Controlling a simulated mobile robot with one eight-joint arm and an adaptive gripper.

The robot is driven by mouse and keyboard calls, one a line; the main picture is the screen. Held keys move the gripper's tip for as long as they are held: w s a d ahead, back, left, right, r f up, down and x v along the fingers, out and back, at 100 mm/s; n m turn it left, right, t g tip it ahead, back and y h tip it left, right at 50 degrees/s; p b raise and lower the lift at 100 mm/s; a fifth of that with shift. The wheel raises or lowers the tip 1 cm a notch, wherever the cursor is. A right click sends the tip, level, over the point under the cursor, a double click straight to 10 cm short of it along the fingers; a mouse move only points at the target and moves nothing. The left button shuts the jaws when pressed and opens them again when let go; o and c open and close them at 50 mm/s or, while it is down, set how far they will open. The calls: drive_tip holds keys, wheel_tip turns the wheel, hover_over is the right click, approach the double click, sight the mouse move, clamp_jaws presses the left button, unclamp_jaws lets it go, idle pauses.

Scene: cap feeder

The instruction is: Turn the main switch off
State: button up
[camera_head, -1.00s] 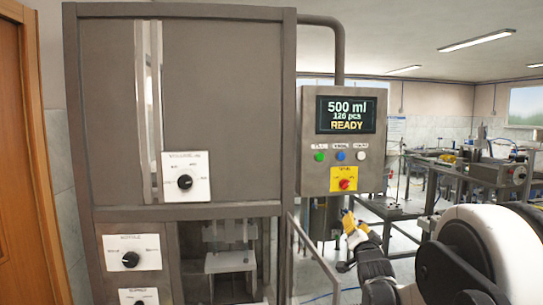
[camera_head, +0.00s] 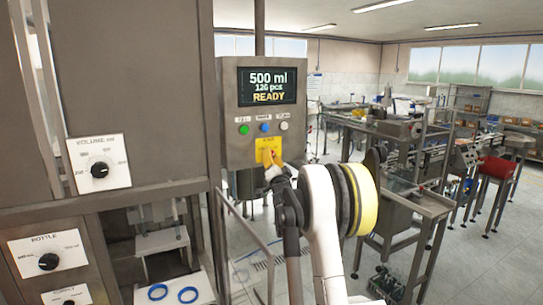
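The main switch's yellow plate (camera_head: 262,144) is at the bottom of the grey control box, below a row of green, blue and white buttons. My gripper (camera_head: 272,160) is in front of the plate's lower part, and its fingers hide most of the red knob. I cannot tell whether the fingers touch the knob or which way it points. The fingers are too small and overlapped to show whether they are open or shut.
The display (camera_head: 267,86) reads 500 ml, 126 pcs, READY. The volume dial (camera_head: 99,170) and bottle dial (camera_head: 48,261) are on the cabinet at the left. A metal rail (camera_head: 239,240) stands below the box. Benches with machines fill the right side.

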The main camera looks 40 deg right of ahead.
drive_tip(key=shift+w+d, duration=0.15)
drive_tip(key=shift+w, duration=0.1)
clamp_jaws()
drive_tip(key=shift+r, duration=0.1)
